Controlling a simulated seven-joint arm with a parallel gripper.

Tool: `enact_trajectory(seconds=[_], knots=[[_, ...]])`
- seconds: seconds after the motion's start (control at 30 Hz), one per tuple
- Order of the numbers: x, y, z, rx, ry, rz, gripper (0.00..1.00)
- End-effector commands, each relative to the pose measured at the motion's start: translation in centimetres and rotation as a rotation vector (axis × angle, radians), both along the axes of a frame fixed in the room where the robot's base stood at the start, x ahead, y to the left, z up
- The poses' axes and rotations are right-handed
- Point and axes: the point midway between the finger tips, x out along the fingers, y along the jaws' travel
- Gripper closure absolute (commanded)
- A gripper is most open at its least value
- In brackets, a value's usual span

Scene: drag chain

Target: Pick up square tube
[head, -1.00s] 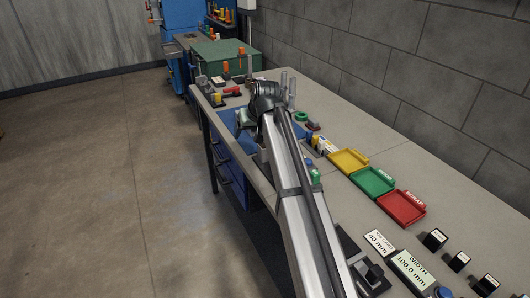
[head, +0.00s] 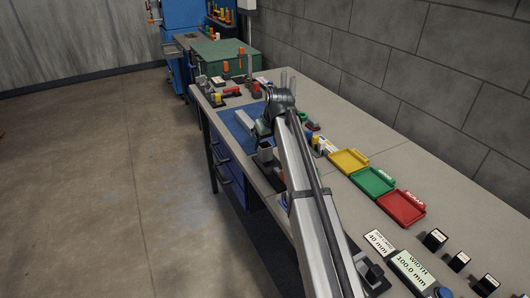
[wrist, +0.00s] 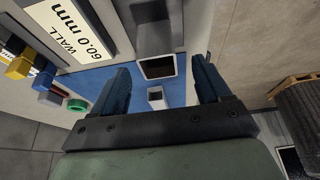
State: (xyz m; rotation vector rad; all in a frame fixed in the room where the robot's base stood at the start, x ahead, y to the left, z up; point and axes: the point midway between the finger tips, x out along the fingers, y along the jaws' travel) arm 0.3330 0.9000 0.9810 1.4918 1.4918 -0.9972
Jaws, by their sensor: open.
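My gripper (wrist: 160,66) is open, with its two dark fingers apart in the wrist view. Between the fingers, in the picture, is a light-rimmed square tube end (wrist: 174,68) with a dark hollow inside. A smaller, pale square tube end (wrist: 157,104) shows just below it. Both are over the blue mat (wrist: 92,82). I cannot tell how far below the fingertips they are, and neither finger visibly touches them. In the head view a grey piece (head: 243,118) lies on the blue mat (head: 229,122), left of my wrist. My fingers are mostly hidden there.
Yellow (head: 348,160), green (head: 372,181) and red (head: 401,207) trays line the bench's right. Small parts crowd the mat's far end. Open floor lies left of the bench.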

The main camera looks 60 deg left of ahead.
Motion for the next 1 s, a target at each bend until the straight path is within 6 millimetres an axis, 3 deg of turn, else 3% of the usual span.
enact_trajectory(seconds=[0.17, 0.5, 0.77, 1.0], knots=[[0.1, 0.4, -0.8, 0.0, 0.0, 0.0, 0.23], [0.3, 2.0, -4.5, 0.0, 0.0, -0.001, 0.23], [0.2, 2.1, -5.0, 0.001, 0.0, -0.001, 0.23], [0.3, 2.1, -5.0, 0.001, 0.0, -0.001, 0.44]])
